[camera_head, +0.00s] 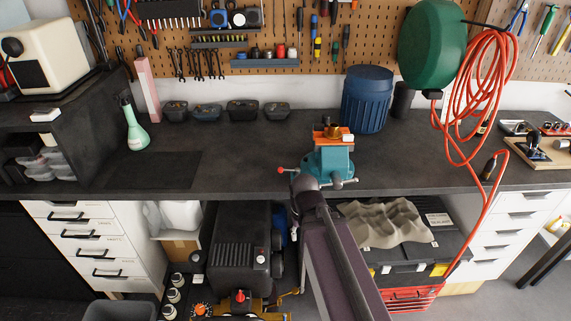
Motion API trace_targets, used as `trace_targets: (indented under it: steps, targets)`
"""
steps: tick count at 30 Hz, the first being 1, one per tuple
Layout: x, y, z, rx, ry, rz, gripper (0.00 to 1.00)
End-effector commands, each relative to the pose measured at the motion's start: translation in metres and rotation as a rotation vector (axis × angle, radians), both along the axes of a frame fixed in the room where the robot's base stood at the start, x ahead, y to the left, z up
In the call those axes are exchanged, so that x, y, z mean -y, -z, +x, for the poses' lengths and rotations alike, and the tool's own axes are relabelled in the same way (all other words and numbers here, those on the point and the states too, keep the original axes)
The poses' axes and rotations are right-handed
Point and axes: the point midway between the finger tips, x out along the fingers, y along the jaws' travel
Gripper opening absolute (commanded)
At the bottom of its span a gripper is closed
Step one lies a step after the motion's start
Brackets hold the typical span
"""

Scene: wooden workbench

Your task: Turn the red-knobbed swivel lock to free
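A teal bench vise (328,165) with orange jaws (333,137) stands at the front edge of the workbench, right of the middle. A small red knob (281,170) sits on a short bar at the left side of its base. The bar points left, and its exact angle is too small to tell. Small metal and brass-coloured parts show on top of the jaws. My dark arm rises from the bottom of the view, and its rounded joint is in front of the vise's lower left, hiding part of it. I cannot make out my gripper or its fingers.
The dark workbench (235,150) is clear left of the vise. A blue drum (367,99) stands behind the vise. An orange hose (487,75) hangs to the right. Below the bench are a black compressor (238,240) and a toolbox (410,265) with a crumpled cloth (385,223).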

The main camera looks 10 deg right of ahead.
Motion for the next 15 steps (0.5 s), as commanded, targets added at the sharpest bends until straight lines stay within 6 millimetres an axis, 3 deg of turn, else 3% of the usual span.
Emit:
trace_targets:
  steps: [10, 15]
  targets:
    - [0.0, -0.002, 0.002, -0.001, 0.008, 0.0, 0.48]
    - [0.005, -0.012, 0.014, -0.008, 0.063, 0.001, 0.48]
